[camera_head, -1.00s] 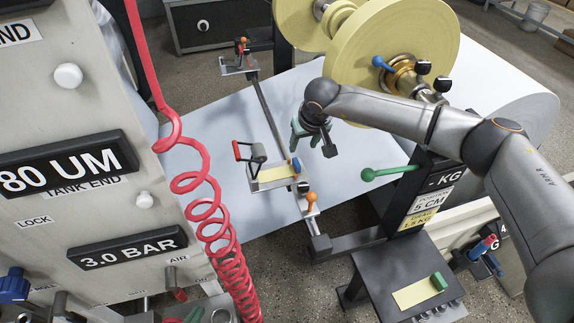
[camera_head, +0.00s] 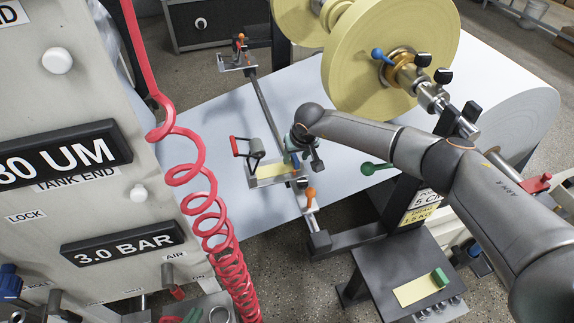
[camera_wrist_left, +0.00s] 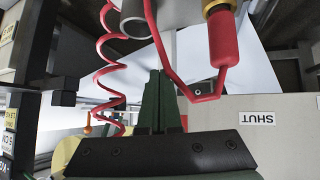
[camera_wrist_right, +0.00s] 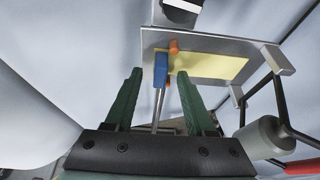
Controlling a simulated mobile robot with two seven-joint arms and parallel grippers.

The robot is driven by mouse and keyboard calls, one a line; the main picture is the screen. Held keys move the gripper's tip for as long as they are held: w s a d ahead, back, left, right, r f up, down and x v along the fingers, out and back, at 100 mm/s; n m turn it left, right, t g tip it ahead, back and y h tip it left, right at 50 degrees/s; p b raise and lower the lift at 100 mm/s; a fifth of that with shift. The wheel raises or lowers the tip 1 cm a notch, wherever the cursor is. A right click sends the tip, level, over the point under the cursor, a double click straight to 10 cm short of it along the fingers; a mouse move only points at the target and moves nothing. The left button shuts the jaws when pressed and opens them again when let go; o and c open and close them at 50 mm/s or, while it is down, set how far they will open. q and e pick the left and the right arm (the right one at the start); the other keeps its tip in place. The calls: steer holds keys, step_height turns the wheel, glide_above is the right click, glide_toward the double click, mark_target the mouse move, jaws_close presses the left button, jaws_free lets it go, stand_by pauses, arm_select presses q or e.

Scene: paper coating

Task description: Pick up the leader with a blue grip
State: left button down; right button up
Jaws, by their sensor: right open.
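The leader is a pale yellow strip (camera_head: 271,170) lying on a small metal plate on the bar across the white web. Its blue grip (camera_wrist_right: 161,72) stands at the strip's near end in the right wrist view. My right gripper (camera_head: 304,165) is over that end of the plate. In the right wrist view its green fingers (camera_wrist_right: 160,76) are open, and the blue grip shows between them in the picture; I cannot tell whether they touch it. My left gripper (camera_wrist_left: 159,74) shows only in its wrist view, its fingers together with nothing seen between them.
A red-handled roller (camera_head: 247,147) is beside the plate, and an orange knob (camera_head: 310,192) near the bar's front end. Another yellow strip with a green grip (camera_head: 440,277) lies on the dark stand. A red coiled hose (camera_head: 207,200) hangs at left. Yellow rolls (camera_head: 390,55) stand behind.

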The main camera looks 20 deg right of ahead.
steer(key=shift+c, duration=0.2)
jaws_close()
steer(key=shift+r, duration=0.15)
stand_by(0.4)
